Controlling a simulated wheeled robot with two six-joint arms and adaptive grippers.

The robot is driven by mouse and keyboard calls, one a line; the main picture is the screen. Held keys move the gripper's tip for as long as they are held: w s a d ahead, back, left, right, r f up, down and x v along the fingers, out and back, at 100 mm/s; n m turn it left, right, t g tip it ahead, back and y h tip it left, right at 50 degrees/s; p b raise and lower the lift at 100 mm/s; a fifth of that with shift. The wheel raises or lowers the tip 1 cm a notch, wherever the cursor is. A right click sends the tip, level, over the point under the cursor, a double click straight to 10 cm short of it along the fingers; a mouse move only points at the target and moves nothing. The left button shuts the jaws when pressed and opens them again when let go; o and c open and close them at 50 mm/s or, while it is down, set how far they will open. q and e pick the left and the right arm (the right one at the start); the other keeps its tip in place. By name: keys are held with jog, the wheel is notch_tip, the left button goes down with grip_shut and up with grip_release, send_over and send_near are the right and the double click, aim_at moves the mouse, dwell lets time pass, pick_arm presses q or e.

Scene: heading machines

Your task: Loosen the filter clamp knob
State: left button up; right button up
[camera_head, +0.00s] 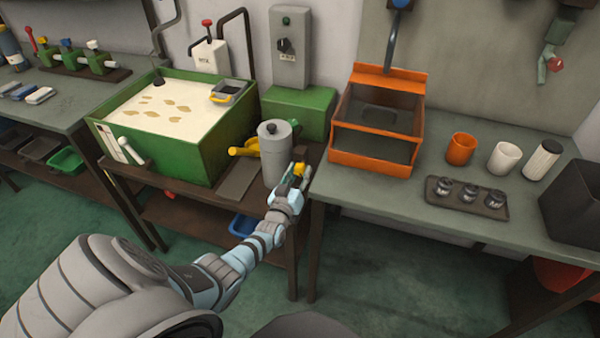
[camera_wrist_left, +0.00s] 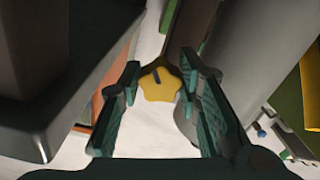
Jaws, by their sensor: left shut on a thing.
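The filter clamp knob (camera_wrist_left: 160,86) is yellow and star-shaped, with a dark mark on its face. In the left wrist view it sits between the tips of my left gripper (camera_wrist_left: 160,75). In the head view a bit of yellow knob (camera_head: 301,168) shows at the fingers of my left gripper (camera_head: 292,178), to the right of the grey filter cylinder (camera_head: 273,157). The gripper is shut on the knob, and the fingers partly hide it in the head view. The cylinder stands upright on the brown bench. My right gripper is not in view.
A yellow lever (camera_head: 243,148) sticks out left of the cylinder. A green tank (camera_head: 190,158) of pale liquid stands to the left. An orange box (camera_head: 372,160) stands on the bench to the right, with cups and a jar tray (camera_head: 467,211) beyond.

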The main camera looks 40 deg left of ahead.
pick_arm(q)
jog(key=shift+m, duration=0.4)
jog(key=o, duration=0.9)
jog(key=v, duration=1.2)
